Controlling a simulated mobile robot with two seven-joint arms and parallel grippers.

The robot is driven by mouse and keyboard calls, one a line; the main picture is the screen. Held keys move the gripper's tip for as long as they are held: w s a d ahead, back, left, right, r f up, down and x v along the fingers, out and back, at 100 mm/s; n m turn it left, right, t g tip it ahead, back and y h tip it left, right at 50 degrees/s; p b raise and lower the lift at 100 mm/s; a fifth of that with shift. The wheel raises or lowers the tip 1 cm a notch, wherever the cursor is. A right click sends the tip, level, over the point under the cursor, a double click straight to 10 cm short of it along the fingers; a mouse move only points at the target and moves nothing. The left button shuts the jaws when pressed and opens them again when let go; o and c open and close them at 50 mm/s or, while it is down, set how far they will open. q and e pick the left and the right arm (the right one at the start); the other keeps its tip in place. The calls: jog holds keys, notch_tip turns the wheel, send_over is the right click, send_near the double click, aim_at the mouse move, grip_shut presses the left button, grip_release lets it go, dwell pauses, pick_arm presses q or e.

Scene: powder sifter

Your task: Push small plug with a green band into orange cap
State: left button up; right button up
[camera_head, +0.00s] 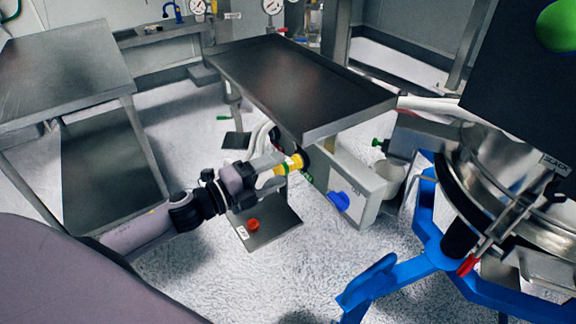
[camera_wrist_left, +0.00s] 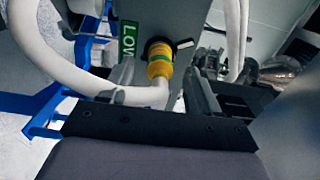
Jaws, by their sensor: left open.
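A yellow-orange fitting with a green band (camera_head: 291,164) sticks out of a dark round socket on the side of a grey box under the table. In the left wrist view the fitting (camera_wrist_left: 160,66) joins a white hose, and the green band crosses it. I cannot clearly tell where plug ends and orange cap begins. My left gripper (camera_head: 277,173) is open close to it. In the left wrist view its fingers (camera_wrist_left: 161,85) stand apart on either side of the fitting, with gaps visible. My right gripper is not in view.
A dark-topped table (camera_head: 300,80) overhangs the spot. The grey box (camera_head: 345,185) has a blue knob (camera_head: 339,201). A plate with a red button (camera_head: 253,225) lies below. A blue frame (camera_head: 430,260) stands right. A green LOW label (camera_wrist_left: 128,41) is beside the fitting.

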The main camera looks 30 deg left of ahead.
aim_at(284, 168)
pick_arm(q)
jog(key=shift+x, duration=1.75)
grip_shut()
jog(key=shift+s, duration=0.15)
jog(key=shift+p+v, duration=0.4)
jog(key=shift+v, duration=2.55)
